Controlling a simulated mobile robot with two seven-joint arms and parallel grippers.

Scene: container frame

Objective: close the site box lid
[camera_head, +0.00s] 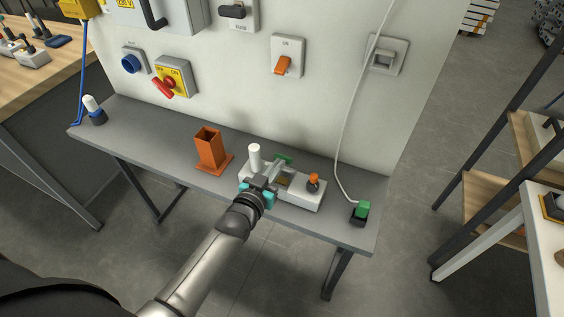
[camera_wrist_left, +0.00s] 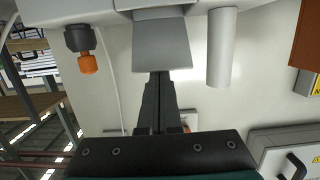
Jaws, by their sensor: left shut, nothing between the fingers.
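My left gripper (camera_head: 270,175) is over the white block (camera_head: 302,194) on the grey bench. The block carries a white post (camera_head: 254,158) and an orange-topped knob (camera_head: 313,182). In the left wrist view the gripper's dark fingers (camera_wrist_left: 159,78) are together and empty. Their tips overlap the lower edge of a grey plate (camera_wrist_left: 162,45) between the post (camera_wrist_left: 221,47) and the orange knob (camera_wrist_left: 87,63); contact is unclear. A grey wall box (camera_head: 170,15) with a black handle is cut off at top left. I cannot tell which part is the site box lid. My right gripper is out of view.
An orange square holder (camera_head: 210,150) stands left of the block. A green-topped black piece (camera_head: 360,212) with a white cable is at the bench's right end. A blue-and-white piece (camera_head: 94,110) is at the left end. Wall switches are behind; the bench between is clear.

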